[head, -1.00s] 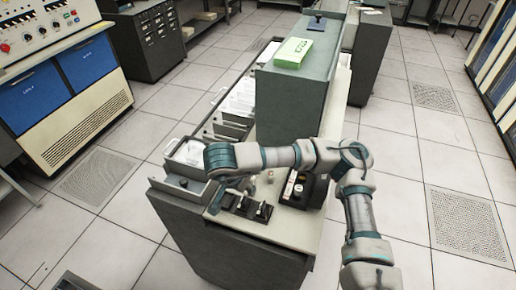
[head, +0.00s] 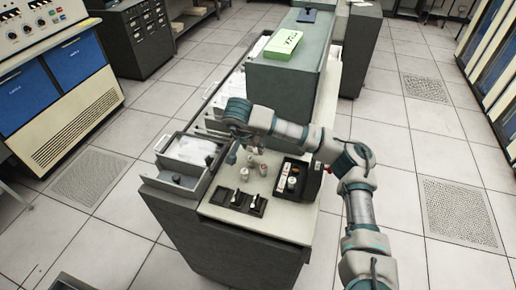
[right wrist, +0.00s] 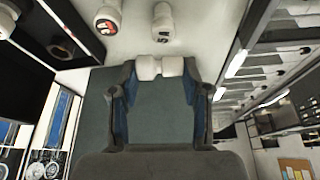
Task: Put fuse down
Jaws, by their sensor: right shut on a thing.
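My right gripper (head: 234,156) hangs over the near part of the counter (head: 278,222), pointing down. It is shut on a small white fuse (right wrist: 160,67), which shows between the fingertips in the right wrist view. Two other white fuses stand apart on the counter, one with a red and black mark (right wrist: 107,20) and one with a dark number (right wrist: 163,22). In the head view, small white fuses (head: 244,174) stand just below and right of the gripper. I cannot tell whether the held fuse touches the counter. My left gripper is not in view.
A black holder (head: 235,201) with several slots lies at the counter's near end. A black box (head: 299,178) with white cylinders stands to the right. An open drawer (head: 186,160) is at the left. A green-white box (head: 285,45) lies on the raised cabinet behind.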

